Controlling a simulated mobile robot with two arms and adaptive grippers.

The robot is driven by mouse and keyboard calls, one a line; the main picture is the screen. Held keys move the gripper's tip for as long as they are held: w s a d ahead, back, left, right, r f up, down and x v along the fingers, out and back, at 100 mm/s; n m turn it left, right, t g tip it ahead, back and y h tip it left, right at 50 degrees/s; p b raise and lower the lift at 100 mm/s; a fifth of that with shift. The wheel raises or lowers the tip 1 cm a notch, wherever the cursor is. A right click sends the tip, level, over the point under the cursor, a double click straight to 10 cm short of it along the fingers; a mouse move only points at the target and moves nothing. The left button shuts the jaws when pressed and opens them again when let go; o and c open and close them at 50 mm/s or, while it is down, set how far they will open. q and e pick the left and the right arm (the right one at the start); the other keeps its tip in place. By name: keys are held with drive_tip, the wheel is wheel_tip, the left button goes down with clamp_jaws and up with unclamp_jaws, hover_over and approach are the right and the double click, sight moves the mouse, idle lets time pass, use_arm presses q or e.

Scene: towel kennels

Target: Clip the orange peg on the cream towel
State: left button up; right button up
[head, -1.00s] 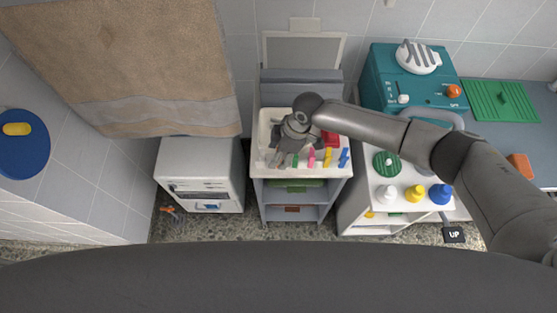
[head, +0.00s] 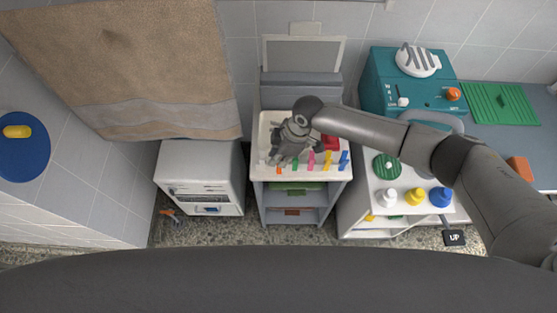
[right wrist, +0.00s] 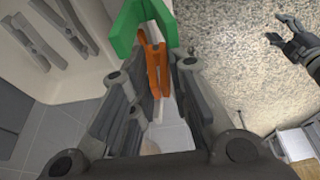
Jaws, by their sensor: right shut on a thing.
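The orange peg (head: 279,170) is at the left end of a row of colored pegs along the front rim of the white tray (head: 335,174). My right gripper (head: 278,161) is over the tray's front left, shut on the peg. In the right wrist view the orange peg (right wrist: 154,64) stands between the fingers (right wrist: 158,95), close to a green peg (right wrist: 142,30). A large tan-beige towel (head: 130,60) hangs at the upper left; no paler towel shows. My left gripper (right wrist: 290,38) shows only in the right wrist view, with its fingers apart and empty.
The green (head: 295,164), pink (head: 311,163), yellow (head: 328,161) and blue (head: 344,160) pegs stand close to the right. A white cabinet (head: 200,178) is below the towel. A trolley with bottles (head: 415,196) stands right. Floor shows between the furniture.

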drive_tip(key=shift+r, duration=0.1)
wheel_tip(320, 180, up, 7)
drive_tip(key=p, duration=0.6)
drive_tip(key=shift+r+p, duration=0.15)
drive_tip(key=shift+p, duration=0.15)
